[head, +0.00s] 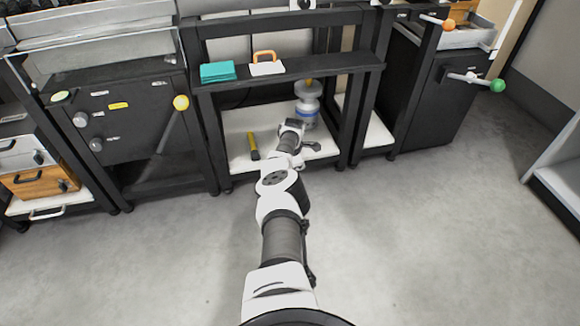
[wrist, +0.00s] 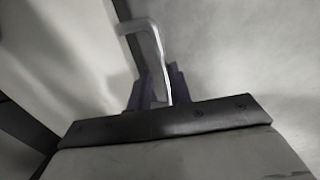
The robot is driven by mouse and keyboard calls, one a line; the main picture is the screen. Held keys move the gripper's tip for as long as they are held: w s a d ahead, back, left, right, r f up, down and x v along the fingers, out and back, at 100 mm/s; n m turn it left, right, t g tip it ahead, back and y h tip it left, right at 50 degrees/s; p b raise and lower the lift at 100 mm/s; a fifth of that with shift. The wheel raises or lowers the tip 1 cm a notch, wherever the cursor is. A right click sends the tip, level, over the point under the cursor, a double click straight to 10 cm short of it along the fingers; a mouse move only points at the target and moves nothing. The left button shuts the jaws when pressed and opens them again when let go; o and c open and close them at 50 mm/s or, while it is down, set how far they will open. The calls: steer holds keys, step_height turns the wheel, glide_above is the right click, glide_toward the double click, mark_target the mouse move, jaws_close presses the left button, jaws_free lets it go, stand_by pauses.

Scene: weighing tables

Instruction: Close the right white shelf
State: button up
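The white shelf (head: 238,147) is a low white board at the bottom of the middle black table, under its upper ledge. It sticks out a little at the front. My gripper (head: 313,150) is at its front edge, right of the middle, and looks small in the head view. In the wrist view, a pale bent bar handle (wrist: 150,40) runs down between the two dark fingers of my gripper (wrist: 160,88). The fingers are close on both sides of the bar, so the gripper looks shut on it. The bar's lower end is hidden between the fingers.
A yellow-black tool (head: 253,146) and a white-blue bottle (head: 308,104) stand on the shelf. A teal block (head: 217,71) and an orange-handled item (head: 266,64) lie on the ledge (head: 340,62). The grey floor (head: 420,235) in front is clear.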

steer(key=shift+o, duration=1.2)
steer(key=shift+r, duration=0.1)
steer(key=shift+s+r+p, duration=0.1)
steer(key=shift+r+p, duration=0.15)
steer(key=shift+p, duration=0.25)
step_height(320, 180, up, 13)
steer(key=s+p, duration=0.2)
steer(key=p, duration=0.9)
steer(key=shift+s+d+p, duration=0.15)
steer(key=shift+d+p, duration=0.25)
steer(key=shift+f, duration=0.1)
